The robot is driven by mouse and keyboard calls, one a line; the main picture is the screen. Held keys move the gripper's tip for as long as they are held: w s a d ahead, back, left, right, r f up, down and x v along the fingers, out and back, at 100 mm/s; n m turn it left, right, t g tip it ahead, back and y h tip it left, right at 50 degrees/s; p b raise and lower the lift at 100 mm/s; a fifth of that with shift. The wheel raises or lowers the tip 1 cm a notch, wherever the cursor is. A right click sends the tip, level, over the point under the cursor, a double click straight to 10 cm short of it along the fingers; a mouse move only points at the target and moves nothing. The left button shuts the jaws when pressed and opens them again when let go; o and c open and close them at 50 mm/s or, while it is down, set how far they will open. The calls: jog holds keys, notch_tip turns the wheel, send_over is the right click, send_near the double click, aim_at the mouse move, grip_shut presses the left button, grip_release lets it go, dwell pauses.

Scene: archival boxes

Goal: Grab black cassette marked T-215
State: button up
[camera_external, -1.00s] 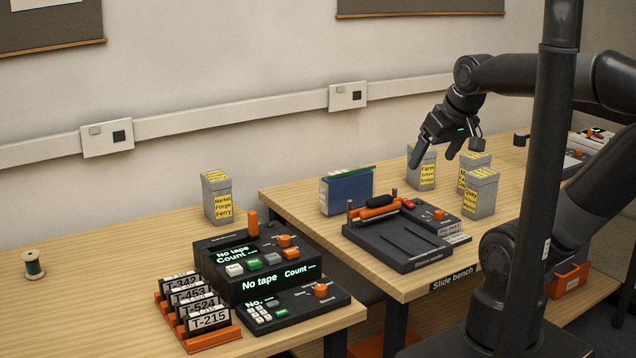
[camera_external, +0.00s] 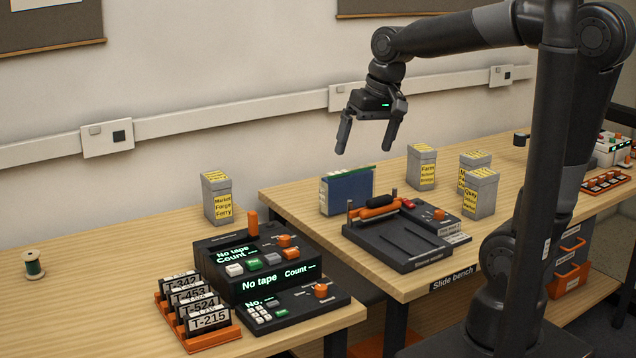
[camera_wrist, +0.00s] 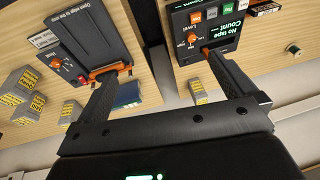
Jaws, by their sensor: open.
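The black cassette marked T-215 (camera_external: 209,318) stands at the front of an orange rack (camera_external: 215,341) on the left bench, its white label facing out. Behind it in the same rack stand cassettes T-524 (camera_external: 199,307), T-453 (camera_external: 188,295) and T-342 (camera_external: 181,282). My gripper (camera_external: 367,150) is open and empty, fingers pointing down, high above the slide bench and far to the right of the rack. In the wrist view my gripper's fingers (camera_wrist: 160,75) are spread apart with nothing between them. I cannot make out T-215 there.
A black tape machine (camera_external: 262,268) with an orange knob and a keypad unit (camera_external: 290,305) stand right of the rack. A grey box (camera_external: 217,198) stands behind. The slide bench holds a blue box (camera_external: 347,191), a slide device (camera_external: 400,240) and grey boxes (camera_external: 480,195). A thread spool (camera_external: 33,265) is at left.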

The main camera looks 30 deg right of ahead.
jog(key=w+a+f+g, duration=0.25)
jog(key=w+a, duration=0.25)
jog(key=a, duration=0.7)
jog(key=g+h, duration=0.1)
jog(key=g, duration=0.4)
send_near(206, 310)
jog(key=x, duration=0.4)
jog(key=shift+s+a+f, duration=0.1)
jog(key=shift+s+a, duration=0.1)
jog(key=shift+s, duration=0.1)
jog(key=x, duration=0.6)
jog(key=shift+w+d+f, duration=0.2)
jog(key=shift+f, duration=0.1)
jog(key=shift+t, duration=0.25)
jog(key=c, duration=0.8)
jog(key=shift+r, duration=0.1)
